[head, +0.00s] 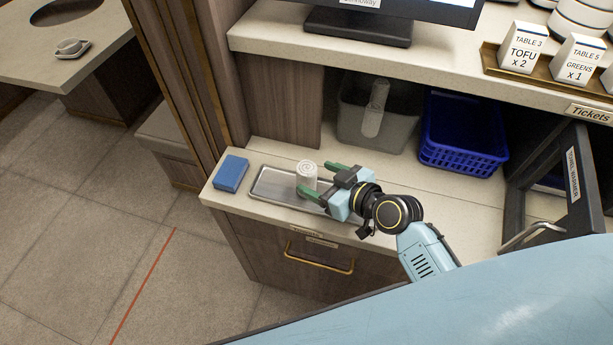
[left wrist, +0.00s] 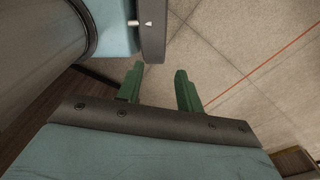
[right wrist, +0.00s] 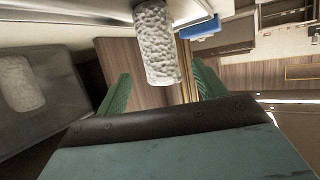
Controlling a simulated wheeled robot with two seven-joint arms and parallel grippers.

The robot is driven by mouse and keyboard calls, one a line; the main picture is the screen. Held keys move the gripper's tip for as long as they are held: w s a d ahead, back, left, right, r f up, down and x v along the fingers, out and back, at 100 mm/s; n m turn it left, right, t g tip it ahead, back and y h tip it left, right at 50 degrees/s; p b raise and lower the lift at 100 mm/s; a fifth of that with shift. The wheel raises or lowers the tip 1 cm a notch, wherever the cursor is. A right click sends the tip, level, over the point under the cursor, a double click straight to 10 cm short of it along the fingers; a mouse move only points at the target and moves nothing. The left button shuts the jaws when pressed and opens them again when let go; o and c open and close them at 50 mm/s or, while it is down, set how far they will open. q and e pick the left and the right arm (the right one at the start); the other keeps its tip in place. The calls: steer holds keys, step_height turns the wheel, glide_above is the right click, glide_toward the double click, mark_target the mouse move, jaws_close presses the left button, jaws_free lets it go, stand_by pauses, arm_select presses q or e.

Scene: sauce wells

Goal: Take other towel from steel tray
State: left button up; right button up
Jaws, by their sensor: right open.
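A rolled white towel (head: 307,176) stands upright on the steel tray (head: 270,187), which lies on the low counter. My right gripper (head: 322,181) is open at the towel, with one green finger on its near side and the other on its far side. In the right wrist view the textured towel (right wrist: 157,45) lies ahead between the open fingers (right wrist: 160,90); I cannot tell whether they touch it. My left gripper (left wrist: 159,88) shows only in the left wrist view, open and empty above the tiled floor.
A blue block (head: 230,173) lies left of the tray. Behind are a grey bin (head: 362,125) with another rolled towel (head: 375,108) and a blue basket (head: 462,135). An open towel warmer door (head: 560,180) stands at the right. A shelf (head: 420,65) overhangs the back.

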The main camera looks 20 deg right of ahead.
mark_target(302, 170)
steer(key=shift+w+a+f, duration=0.15)
steer(key=shift+w+a, duration=0.05)
steer(key=shift+w, duration=0.15)
steer(key=shift+w+a, duration=0.4)
steer(key=shift+w, duration=0.2)
steer(key=x, duration=0.3)
steer(key=shift+w+a+f, duration=0.1)
steer(key=shift+w+a, duration=0.05)
steer(key=shift+w+f, duration=0.1)
steer(key=shift+w, duration=0.05)
arm_select(q)
steer(key=shift+w+r, duration=0.15)
steer(key=shift+w, duration=0.4)
steer(key=shift+w+r, duration=0.15)
steer(key=shift+w, duration=0.35)
arm_select(e)
steer(key=c, duration=1.1)
